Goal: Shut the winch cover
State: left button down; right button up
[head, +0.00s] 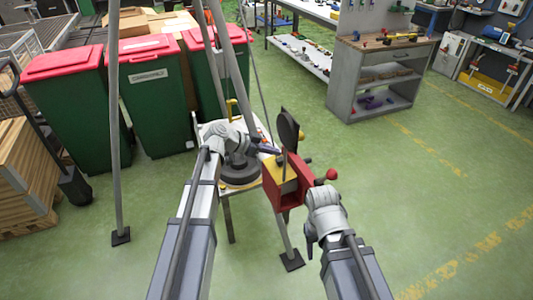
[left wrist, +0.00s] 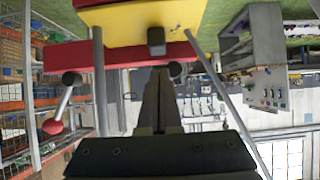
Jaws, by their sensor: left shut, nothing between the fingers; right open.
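The winch is a red box (head: 284,196) on one leg of a tripod, with a yellow face (head: 286,171) and a dark oval plate (head: 289,129) standing up above it. I cannot tell for certain which part is its cover. My left gripper (head: 268,148) is shut and empty beside the box's upper left. In the left wrist view, its shut fingers (left wrist: 157,95) point toward the yellow panel (left wrist: 150,22) with a small dark block (left wrist: 156,41); contact is unclear. My right gripper (head: 309,243) is open and empty, below and right of the box.
A red ball knob (head: 331,174) sticks out at the box's right. A small white table (head: 240,191) with a dark round turntable stands left of it. Tripod legs rise around. Green bins (head: 154,100) stand behind left; open floor lies right.

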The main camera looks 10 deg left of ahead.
aim_at(278, 159)
pick_arm(q)
jog(key=shift+w+d+f+b, duration=0.15)
jog(key=shift+f+b, duration=0.4)
jog(key=shift+f, duration=0.4)
pick_arm(e)
jog(key=shift+f, duration=0.95)
pick_arm(q)
jog(key=shift+w+d+r+y+p, duration=0.15)
jog(key=shift+d+r+y+p, duration=0.2)
jog(key=shift+p, duration=0.45)
jog(key=shift+w+f+g+y, duration=0.1)
jog(key=shift+f+g+y, duration=0.15)
jog(key=shift+f+g, duration=0.05)
jog(key=shift+w+d+f, duration=0.15)
jog(key=shift+d+f, duration=0.15)
jog(key=shift+f, duration=0.15)
pick_arm(e)
jog(key=shift+r, duration=0.7)
pick_arm(q)
jog(key=shift+r, duration=0.1)
